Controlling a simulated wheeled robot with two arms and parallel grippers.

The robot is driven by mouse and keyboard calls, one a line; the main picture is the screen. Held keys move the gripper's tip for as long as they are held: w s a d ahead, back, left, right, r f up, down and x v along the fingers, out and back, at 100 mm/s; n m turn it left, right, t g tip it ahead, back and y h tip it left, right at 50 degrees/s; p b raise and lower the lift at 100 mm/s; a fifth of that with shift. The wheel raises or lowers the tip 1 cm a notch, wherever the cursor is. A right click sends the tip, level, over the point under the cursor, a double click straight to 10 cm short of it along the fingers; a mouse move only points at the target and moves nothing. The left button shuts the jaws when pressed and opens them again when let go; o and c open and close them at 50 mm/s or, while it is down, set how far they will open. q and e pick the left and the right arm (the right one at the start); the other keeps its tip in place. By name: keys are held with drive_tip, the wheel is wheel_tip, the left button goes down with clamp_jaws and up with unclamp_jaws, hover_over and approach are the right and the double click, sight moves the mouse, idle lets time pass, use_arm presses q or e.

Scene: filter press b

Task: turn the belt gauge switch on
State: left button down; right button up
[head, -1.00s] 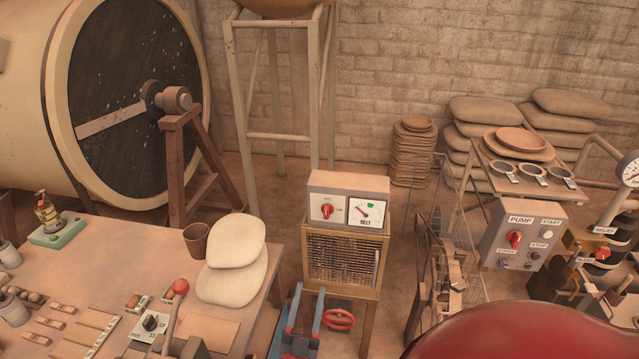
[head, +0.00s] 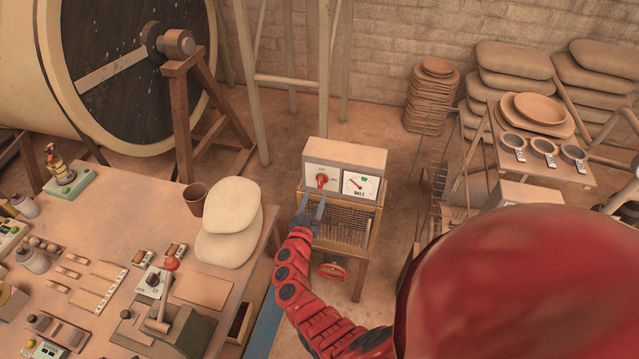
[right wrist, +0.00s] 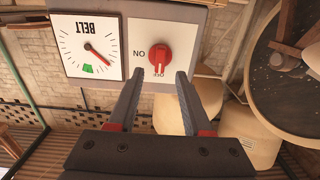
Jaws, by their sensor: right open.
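The belt gauge box (head: 357,153) is a grey box on a wooden stand, with a white dial marked BELT (head: 360,186) on its right and a red rotary switch (head: 322,180) on its left. In the right wrist view the box appears upside down; the red switch (right wrist: 160,56) has its white mark toward the OFF label, with ON to one side. My right gripper (head: 313,202) is open just in front of and below the switch. In the right wrist view its two fingers (right wrist: 160,76) are apart, with the switch showing between and beyond their tips. My left gripper is not in view.
A wooden table (head: 110,240) with small devices and pale sacks (head: 232,208) stands to the left. A red handwheel (head: 332,271) sits below the gauge box. A rack with trays (head: 540,108) is at right. A large red rounded shape hides the lower right.

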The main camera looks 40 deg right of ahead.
sight(319, 185)
drive_tip(key=b+x, duration=0.1)
drive_tip(key=x, duration=0.5)
drive_tip(key=shift+r, duration=0.1)
clamp_jaws()
